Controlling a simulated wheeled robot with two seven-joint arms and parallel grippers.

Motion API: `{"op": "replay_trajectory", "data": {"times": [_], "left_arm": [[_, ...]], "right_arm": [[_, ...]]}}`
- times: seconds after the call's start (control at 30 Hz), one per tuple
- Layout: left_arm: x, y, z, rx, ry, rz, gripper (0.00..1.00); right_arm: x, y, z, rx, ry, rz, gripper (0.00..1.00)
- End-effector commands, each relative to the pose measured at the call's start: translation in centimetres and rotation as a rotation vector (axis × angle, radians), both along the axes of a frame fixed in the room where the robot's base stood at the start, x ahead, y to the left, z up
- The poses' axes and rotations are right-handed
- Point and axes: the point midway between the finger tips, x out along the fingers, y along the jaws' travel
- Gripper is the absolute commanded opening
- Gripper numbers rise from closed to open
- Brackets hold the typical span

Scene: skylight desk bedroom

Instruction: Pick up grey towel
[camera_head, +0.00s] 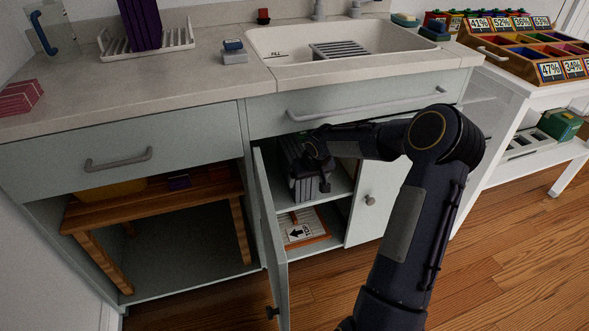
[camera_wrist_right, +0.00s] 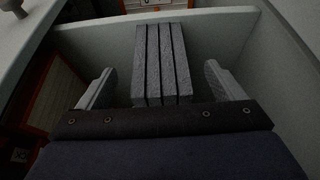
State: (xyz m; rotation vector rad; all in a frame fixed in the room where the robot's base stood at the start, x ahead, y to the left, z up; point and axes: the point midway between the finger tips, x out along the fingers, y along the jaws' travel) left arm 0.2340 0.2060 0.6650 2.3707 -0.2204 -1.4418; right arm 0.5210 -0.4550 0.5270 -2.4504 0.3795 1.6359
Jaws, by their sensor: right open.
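The grey towel (camera_head: 298,172) looks like a folded stack with several layers, upright on the upper shelf inside the open cabinet under the sink. In the right wrist view the towel (camera_wrist_right: 163,62) stands straight ahead, between the lines of the two fingers. My right gripper (camera_head: 318,160) reaches into the cabinet at the towel. It is open, with a finger on each side in the wrist view (camera_wrist_right: 160,84) and a gap to the towel on both sides. The towel's lower near end is hidden behind the gripper body. My left gripper is out of view.
The cabinet's left door (camera_head: 270,235) stands open beside my arm; the right door (camera_head: 375,195) is shut. A drawer with a long handle (camera_head: 355,108) lies just above my forearm. A wooden-edged box with an arrow label (camera_head: 303,232) sits on the lower shelf.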

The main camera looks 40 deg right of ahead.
Motion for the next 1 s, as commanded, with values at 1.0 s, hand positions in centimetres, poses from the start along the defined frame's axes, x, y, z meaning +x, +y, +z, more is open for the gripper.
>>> {"op": "replay_trajectory", "data": {"times": [1.0], "left_arm": [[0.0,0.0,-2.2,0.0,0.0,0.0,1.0]], "right_arm": [[3.0,-0.9,-4.6,0.0,0.001,0.001,0.62]]}}
